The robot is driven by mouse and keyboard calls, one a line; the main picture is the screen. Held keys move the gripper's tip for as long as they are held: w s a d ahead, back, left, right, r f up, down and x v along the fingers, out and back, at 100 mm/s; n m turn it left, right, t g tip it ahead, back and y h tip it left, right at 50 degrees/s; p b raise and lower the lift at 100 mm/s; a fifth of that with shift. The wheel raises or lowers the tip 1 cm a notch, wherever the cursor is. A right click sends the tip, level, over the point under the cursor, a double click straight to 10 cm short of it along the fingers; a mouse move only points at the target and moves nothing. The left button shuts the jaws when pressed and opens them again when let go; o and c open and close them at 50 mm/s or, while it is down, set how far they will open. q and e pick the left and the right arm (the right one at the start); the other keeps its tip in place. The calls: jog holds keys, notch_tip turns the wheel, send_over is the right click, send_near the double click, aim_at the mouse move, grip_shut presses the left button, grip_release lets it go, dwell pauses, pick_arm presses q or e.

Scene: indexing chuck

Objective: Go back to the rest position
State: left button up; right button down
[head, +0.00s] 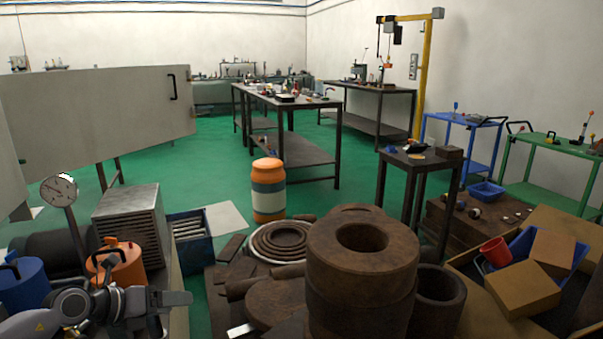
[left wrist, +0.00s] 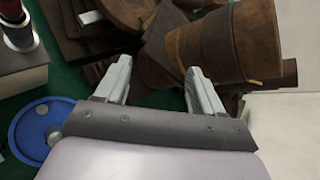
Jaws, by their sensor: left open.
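My left gripper (head: 172,299) is at the lower left of the head view, beside an orange container (head: 121,265) and left of the rusty brown parts. In the left wrist view its two fingers (left wrist: 157,75) stand apart with nothing between them. Beyond them lie brown rusty pieces, including a large cylinder (left wrist: 220,40). A large rusty hollow cylinder (head: 335,255) stands at the front middle of the head view. A round piece with concentric rings (head: 281,241) lies behind it to the left. My right gripper is not in view.
A dial gauge (head: 59,190), a grey ribbed box (head: 130,222) and a blue canister (head: 24,288) crowd the left. A white and orange drum (head: 268,190) stands on the green floor. Cardboard boxes (head: 512,287) and a red cup (head: 495,251) are at right. Open floor lies behind.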

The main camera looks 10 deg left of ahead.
pick_arm(q)
jog(key=s+d+f+n+t+h, duration=0.1)
jog(key=s+d+n+t+h, duration=0.15)
jog(key=d+n, duration=0.35)
jog(key=s+d+f+n+t+h, duration=0.1)
jog(key=s+d+f+n+t, duration=0.1)
jog(key=s+d+n, duration=0.45)
jog(key=s+d+f+n+g+y, duration=0.35)
jog(key=s+f+n+y, duration=0.45)
jog(key=s+f+n, duration=0.85)
notch_tip(320, 180, up, 13)
jog(key=a+n+p, duration=0.1)
jog(key=n+p, duration=0.1)
jog(key=p, duration=1)
jog(key=shift+s+a+r+n+p, duration=0.15)
jog(key=shift+a+n+p, duration=0.15)
jog(key=shift+n, duration=0.1)
